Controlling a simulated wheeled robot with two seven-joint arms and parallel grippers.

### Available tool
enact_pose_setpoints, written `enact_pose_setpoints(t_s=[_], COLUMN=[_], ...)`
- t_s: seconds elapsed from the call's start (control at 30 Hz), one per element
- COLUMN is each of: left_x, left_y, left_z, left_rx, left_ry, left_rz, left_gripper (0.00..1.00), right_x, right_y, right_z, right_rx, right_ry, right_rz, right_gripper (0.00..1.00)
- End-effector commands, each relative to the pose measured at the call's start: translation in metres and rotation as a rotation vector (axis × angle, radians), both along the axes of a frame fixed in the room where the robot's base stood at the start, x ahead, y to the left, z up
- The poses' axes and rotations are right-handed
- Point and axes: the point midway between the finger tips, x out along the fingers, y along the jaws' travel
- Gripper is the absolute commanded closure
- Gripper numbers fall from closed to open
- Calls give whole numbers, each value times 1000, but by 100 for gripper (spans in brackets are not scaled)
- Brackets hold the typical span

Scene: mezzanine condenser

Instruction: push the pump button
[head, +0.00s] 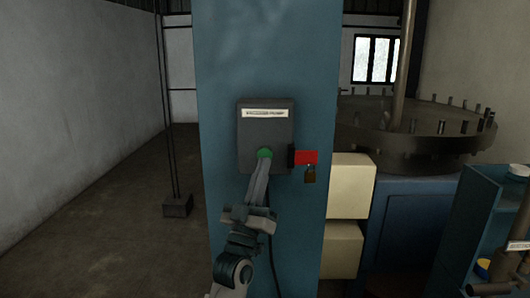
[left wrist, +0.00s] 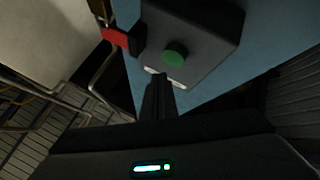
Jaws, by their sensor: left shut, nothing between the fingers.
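The green pump button (head: 264,153) is on the lower front of a dark grey control box (head: 265,122) fixed to a blue column. A white label strip is near the top of the box. My left gripper (head: 262,163) is shut and empty, its fingertips just below the button in the head view. In the left wrist view the green button (left wrist: 175,54) stands out from the box (left wrist: 195,28), with the shut fingers (left wrist: 158,80) pointing at its lower edge. I cannot tell whether they touch it. My right gripper is not in view.
A red lever or tag (head: 305,157) sticks out at the box's right side, with a small brown padlock-like piece (head: 310,174) below it. Cream boxes (head: 347,190) are on the column's right. A large bolted flange (head: 410,125) stands behind. The floor at left is mostly open.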

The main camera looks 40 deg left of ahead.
Motion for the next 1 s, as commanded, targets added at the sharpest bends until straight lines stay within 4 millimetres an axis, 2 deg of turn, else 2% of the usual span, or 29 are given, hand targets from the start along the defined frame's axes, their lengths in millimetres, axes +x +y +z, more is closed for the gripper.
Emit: enact_pose_setpoints(t_s=[0.33,1.0], left_x=[-20,-21], left_y=[-16,-18], left_z=[1,0], left_rx=[1,1], left_ry=[0,-1], left_rz=[1,1], left_gripper=[100,100], right_x=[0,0], right_y=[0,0], right_z=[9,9], right_rx=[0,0], right_ry=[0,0], right_rz=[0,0], right_gripper=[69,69])
